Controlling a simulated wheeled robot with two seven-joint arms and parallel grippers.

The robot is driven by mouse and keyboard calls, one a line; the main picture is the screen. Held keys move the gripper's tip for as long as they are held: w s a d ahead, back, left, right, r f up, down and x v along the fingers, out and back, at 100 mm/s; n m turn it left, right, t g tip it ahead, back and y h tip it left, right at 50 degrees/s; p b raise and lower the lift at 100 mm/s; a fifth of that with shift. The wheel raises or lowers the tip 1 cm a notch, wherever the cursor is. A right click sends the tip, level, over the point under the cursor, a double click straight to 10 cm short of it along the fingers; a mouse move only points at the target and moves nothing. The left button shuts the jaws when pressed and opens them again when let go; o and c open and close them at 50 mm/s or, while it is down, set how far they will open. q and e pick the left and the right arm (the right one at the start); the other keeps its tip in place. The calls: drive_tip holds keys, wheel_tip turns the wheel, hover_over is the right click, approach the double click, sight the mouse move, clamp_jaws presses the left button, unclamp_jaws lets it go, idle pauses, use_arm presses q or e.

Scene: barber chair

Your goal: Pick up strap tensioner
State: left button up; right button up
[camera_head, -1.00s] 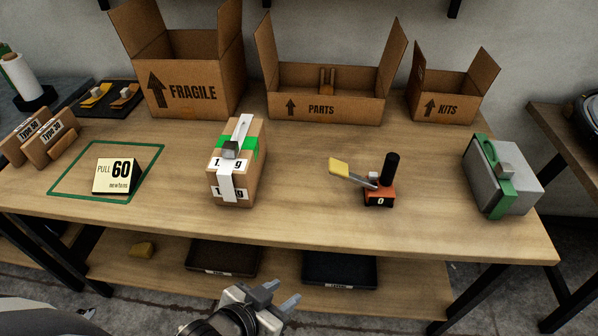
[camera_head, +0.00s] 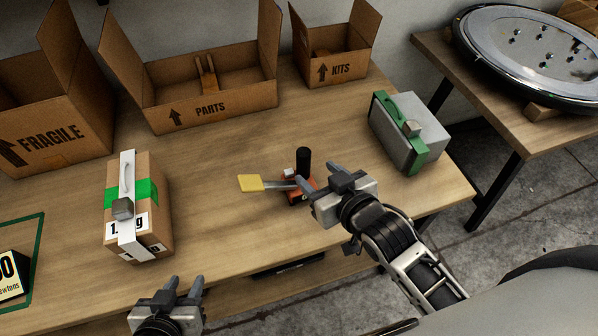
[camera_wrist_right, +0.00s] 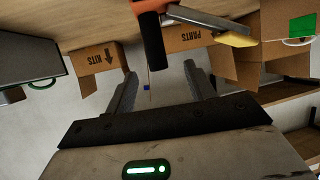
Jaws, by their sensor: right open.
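The strap tensioner (camera_head: 300,188) stands on the workbench, with an orange base, an upright black grip and a yellow-tipped lever pointing left. My right gripper (camera_head: 320,177) is beside it on the right, partly covering its base. In the right wrist view, the strap tensioner (camera_wrist_right: 152,38) shows at the top, beyond the two spread, empty fingers of the right gripper (camera_wrist_right: 162,78). I cannot tell whether a finger touches it. My left gripper (camera_head: 184,284) is low at the bench's front edge, fingers apart with nothing between them.
A strapped carton (camera_head: 160,205) stands to the left of the tensioner, and a grey case with a green strap (camera_head: 392,140) to the right. Open PARTS (camera_head: 235,98) and KITS (camera_head: 350,68) boxes stand behind. Bare bench lies around the tensioner.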

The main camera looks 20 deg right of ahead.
sight(304, 163)
drive_tip(key=x, duration=0.4)
drive_tip(key=shift+w+f, duration=0.15)
drive_tip(key=shift+w, duration=0.1)
drive_tip(key=x, duration=0.5)
drive_tip(key=shift+w+d, duration=0.2)
clamp_jaws()
